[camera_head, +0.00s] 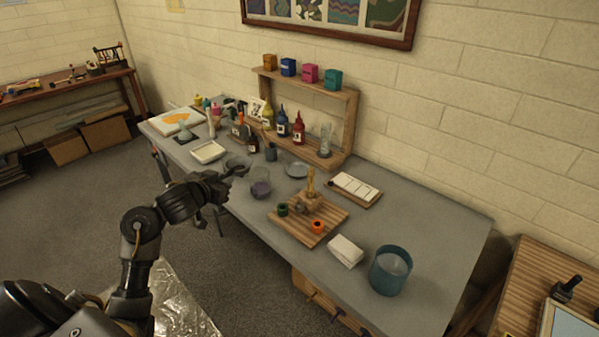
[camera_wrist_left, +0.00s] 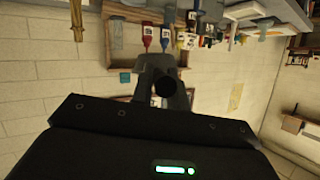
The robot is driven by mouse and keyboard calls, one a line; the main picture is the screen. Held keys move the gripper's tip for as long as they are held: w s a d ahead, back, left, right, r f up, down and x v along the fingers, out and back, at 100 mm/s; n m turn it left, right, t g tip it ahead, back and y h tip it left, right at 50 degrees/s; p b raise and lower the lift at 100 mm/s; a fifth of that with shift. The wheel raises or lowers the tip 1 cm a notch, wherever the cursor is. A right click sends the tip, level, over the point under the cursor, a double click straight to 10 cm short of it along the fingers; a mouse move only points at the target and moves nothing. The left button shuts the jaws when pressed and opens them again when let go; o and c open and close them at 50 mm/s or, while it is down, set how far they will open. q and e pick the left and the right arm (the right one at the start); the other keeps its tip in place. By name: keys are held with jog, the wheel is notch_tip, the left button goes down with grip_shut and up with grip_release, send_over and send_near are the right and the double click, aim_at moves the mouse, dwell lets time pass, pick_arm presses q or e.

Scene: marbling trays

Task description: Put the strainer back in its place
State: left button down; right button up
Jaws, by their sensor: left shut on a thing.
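My left gripper (camera_head: 238,171) is over the left part of the grey table, near its front edge. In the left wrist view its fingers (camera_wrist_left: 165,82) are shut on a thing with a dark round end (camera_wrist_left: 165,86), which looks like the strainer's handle. A faint grey round shape (camera_head: 238,160), perhaps the strainer's bowl, shows just beyond the fingertips in the head view; its outline is unclear. I cannot make out the strainer's place. My right gripper is not in view.
A white tray (camera_head: 208,152), bottles (camera_head: 298,128) and a pale plate (camera_head: 297,170) are around the gripper. A wooden shelf (camera_head: 349,125) stands behind. A slatted wooden board (camera_head: 333,227) with small pots and a blue bucket (camera_head: 390,271) are to the right. The table's right end is clear.

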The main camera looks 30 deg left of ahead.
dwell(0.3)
pick_arm(q)
jog(key=shift+w+d+r, duration=0.15)
jog(key=shift+d+r, duration=0.05)
jog(key=d+r+m+h+b, duration=0.15)
jog(key=d+m+h, duration=0.6)
jog(key=d, duration=0.75)
jog(key=s+d+f+m+g+h+b, duration=0.4)
jog(key=s+d+f+m+g+h, duration=0.1)
jog(key=s+d, duration=0.4)
notch_tip(320, 180, down, 3)
jog(key=shift+s+d+r+m+g+h+b, duration=0.15)
jog(key=shift+d+m+g+h+b, duration=0.2)
jog(key=shift+d+h, duration=0.5)
jog(key=shift+d+r+y, duration=0.1)
jog(key=shift+d+y, duration=0.1)
jog(key=shift+y, duration=0.1)
